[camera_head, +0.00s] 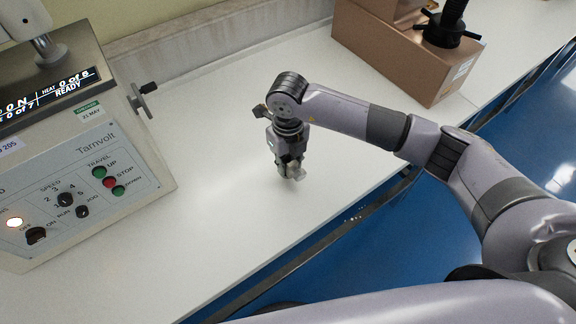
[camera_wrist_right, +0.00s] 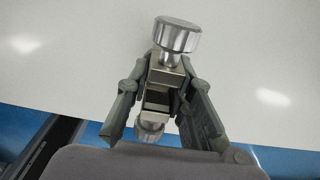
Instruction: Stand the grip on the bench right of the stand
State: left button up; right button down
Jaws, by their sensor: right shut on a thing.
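The grip is a metal clamp body (camera_wrist_right: 165,75) with a ribbed silver knob on its far end and another knob low between the fingers, as the right wrist view shows. My right gripper (camera_wrist_right: 163,110) is shut on it. In the head view my right gripper (camera_head: 291,170) points down over the white bench (camera_head: 225,215), right of the grey test machine. The grip (camera_head: 297,173) shows only as a small silver part at the fingertips. I cannot tell if it touches the bench. My left gripper is not in view.
The grey test machine (camera_head: 90,170) with its control panel stands at the left, a crank handle (camera_head: 142,98) on its side. The bench's front edge is close to my right gripper.

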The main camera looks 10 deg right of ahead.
notch_tip(320, 180, down, 2)
jog(key=shift+f, duration=0.1)
jog(key=shift+f, duration=0.25)
jog(key=c, duration=1.4)
grip_release()
jog(key=shift+r, duration=0.15)
